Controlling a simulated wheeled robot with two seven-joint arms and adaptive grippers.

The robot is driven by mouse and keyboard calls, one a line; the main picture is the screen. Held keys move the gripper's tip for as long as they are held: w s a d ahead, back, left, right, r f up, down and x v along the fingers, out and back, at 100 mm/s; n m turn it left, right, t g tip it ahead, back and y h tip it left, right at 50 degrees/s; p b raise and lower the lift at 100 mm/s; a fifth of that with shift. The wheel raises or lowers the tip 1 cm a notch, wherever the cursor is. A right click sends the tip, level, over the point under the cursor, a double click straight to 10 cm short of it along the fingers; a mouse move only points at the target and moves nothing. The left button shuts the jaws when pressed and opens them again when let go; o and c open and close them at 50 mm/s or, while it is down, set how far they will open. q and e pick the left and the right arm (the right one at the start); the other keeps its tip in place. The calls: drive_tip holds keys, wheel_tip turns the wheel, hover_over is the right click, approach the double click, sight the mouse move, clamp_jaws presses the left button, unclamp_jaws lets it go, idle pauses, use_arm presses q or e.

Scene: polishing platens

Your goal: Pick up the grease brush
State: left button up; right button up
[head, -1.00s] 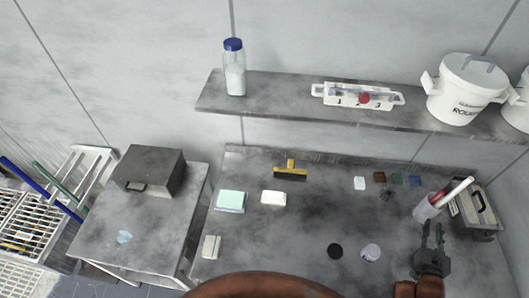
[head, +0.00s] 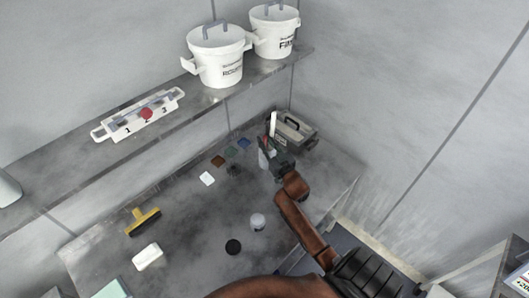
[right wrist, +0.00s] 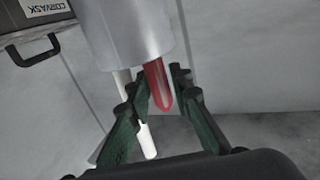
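A grey cup (head: 262,159) stands at the right end of the worktable, partly behind my right gripper (head: 278,158). A red handle (head: 267,141) and a white handle (head: 273,124) stick out of it; I cannot tell which is the grease brush. In the right wrist view, the cup (right wrist: 130,45) appears at the top. The red handle (right wrist: 159,88) lies between the fingers of my right gripper (right wrist: 160,95), with a gap visible beside it. The white handle (right wrist: 146,141) shows behind the left finger. The fingers are apart. My left gripper is out of view.
A grey metal case (head: 292,132) stands just behind the cup. A shelf (head: 160,135) with white buckets (head: 216,62) overhangs the back.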

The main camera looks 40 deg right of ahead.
drive_tip(key=shift+c, duration=0.5)
clamp_jaws()
